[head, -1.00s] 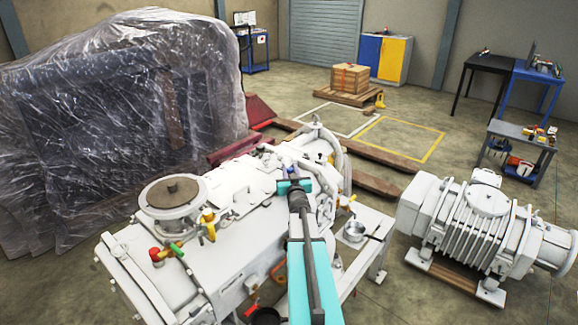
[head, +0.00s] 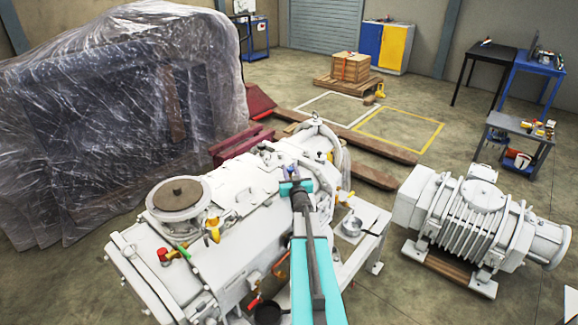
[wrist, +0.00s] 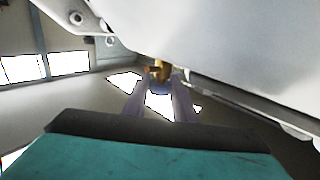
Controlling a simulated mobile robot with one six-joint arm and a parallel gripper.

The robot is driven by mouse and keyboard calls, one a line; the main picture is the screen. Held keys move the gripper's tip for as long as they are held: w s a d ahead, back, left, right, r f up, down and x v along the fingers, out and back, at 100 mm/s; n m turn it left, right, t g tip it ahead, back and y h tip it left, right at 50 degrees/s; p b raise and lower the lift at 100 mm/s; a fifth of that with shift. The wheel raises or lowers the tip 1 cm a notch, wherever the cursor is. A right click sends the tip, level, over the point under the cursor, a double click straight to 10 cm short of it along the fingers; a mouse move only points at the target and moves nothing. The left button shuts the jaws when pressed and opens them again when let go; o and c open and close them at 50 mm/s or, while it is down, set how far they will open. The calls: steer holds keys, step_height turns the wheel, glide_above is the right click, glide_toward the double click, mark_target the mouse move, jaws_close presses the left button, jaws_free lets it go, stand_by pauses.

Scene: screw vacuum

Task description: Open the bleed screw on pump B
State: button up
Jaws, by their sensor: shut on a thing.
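The white pump (head: 255,190) fills the middle of the head view, with a round flange on its top left. My gripper (head: 296,184) is over the pump's right end, its jaws pointing away from me. In the wrist view my gripper (wrist: 160,80) has its two fingers on either side of a small brass fitting (wrist: 157,68) under a pale casing edge. The jaws are shut on this fitting, which I take to be the bleed screw. The fingers partly hide it, and its thread cannot be seen. No label for pump B is readable.
A second, ribbed grey pump (head: 470,215) stands on the floor at right. A plastic-wrapped machine (head: 120,110) blocks the left. Open floor lies beyond, near the yellow marking (head: 400,128).

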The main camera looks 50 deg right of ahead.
steer(key=shift+s+f+p, duration=0.3)
steer(key=shift+f, duration=0.05)
steer(key=o, duration=1)
steer(key=shift+r, duration=0.1)
steer(key=shift+o, duration=0.2)
steer(key=shift+a, duration=0.1)
steer(key=shift+w, duration=0.1)
steer(key=shift+r, duration=0.1)
steer(key=b+v, duration=0.4)
steer(key=v, duration=1)
